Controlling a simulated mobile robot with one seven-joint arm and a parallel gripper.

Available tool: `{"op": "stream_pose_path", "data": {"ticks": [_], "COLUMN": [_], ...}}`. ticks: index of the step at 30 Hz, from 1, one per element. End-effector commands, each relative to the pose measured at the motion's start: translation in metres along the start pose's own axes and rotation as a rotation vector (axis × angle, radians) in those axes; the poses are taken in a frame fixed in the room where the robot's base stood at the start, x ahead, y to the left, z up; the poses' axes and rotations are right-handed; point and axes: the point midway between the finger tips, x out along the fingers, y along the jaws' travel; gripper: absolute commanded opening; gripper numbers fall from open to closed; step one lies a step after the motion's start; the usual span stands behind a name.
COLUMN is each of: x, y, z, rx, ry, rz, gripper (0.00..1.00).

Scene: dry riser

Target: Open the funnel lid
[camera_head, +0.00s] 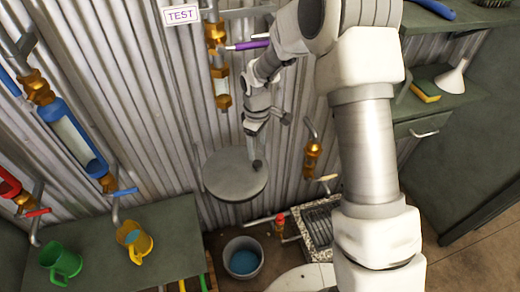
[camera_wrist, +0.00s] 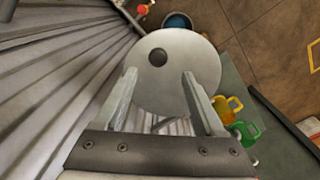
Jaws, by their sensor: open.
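The funnel lid (camera_head: 228,178) is a round grey disc with a small dark knob (camera_head: 257,166) near its right edge in the head view. My gripper (camera_head: 253,130) is above the lid, pointing down toward the knob side. In the wrist view the lid (camera_wrist: 195,50) fills the upper middle and the knob (camera_wrist: 158,57) shows whole. My two fingers (camera_wrist: 158,75) are open, with the knob between their lines and just past the tips. I see nothing between the fingers. Whether a finger touches the lid cannot be told. The funnel under the lid is hidden.
A corrugated wall with brass-fitted pipes (camera_head: 218,65) stands close behind the lid. A bucket (camera_head: 243,258) of blue liquid is below. A table at lower left holds green (camera_head: 62,262) and yellow (camera_head: 134,240) jugs. Shelves with a sponge (camera_head: 425,91) stand at right.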

Motion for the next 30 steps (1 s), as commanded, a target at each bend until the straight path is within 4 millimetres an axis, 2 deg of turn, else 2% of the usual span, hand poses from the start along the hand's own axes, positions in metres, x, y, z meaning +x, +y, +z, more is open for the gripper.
{"op": "stream_pose_path", "data": {"ticks": [7,18,22,30], "x": [0.017,0.07,0.078,0.08], "y": [-0.001,-0.001,-0.001,-0.001], "z": [-0.002,-0.002,-0.001,-0.002], "rx": [-0.011,-0.009,-0.009,-0.009], "ry": [-0.004,-0.003,-0.003,-0.002], "rz": [-0.007,-0.006,-0.005,-0.004], "gripper": [0.71,0.71,0.71,0.71]}}
